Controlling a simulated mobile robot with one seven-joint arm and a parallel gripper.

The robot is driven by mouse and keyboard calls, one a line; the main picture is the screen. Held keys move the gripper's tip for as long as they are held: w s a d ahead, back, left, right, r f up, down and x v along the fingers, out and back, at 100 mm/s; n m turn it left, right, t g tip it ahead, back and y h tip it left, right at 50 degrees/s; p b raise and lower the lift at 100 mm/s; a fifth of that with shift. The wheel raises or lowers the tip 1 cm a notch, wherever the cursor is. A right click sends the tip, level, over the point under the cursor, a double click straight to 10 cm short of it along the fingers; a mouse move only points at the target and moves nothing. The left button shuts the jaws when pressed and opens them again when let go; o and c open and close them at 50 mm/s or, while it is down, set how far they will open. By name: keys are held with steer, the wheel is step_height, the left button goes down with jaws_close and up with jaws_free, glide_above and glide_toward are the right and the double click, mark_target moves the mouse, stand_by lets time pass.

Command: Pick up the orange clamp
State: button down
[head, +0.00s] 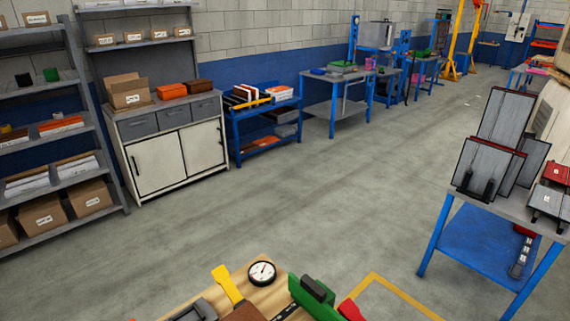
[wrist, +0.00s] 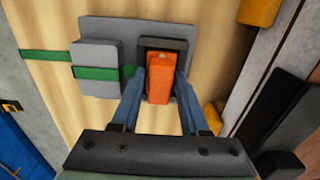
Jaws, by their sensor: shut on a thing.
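In the wrist view the orange clamp (wrist: 160,84) lies between the two blue-grey fingers of my gripper (wrist: 159,76). My gripper is shut on it, with a finger along each side. A dark grey piece frames the clamp's far end, next to a grey plate (wrist: 97,28) on a pale wooden surface. I cannot tell whether the clamp touches the dark piece or the surface. Neither the clamp nor my gripper shows clearly in the head view.
Green strips and a grey block (wrist: 95,57) lie left of the clamp. Another orange object (wrist: 259,12) is at the upper right. In the head view a wooden worktop (head: 247,275) holds a dial gauge (head: 262,273) and a green part (head: 313,298). Open floor lies beyond.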

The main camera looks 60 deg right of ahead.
step_height(320, 180, up, 10)
steer(key=shift+r, duration=0.2)
step_height(320, 180, up, 5)
steer(key=p, duration=0.5)
steer(key=shift+f, duration=0.15)
stand_by(0.5)
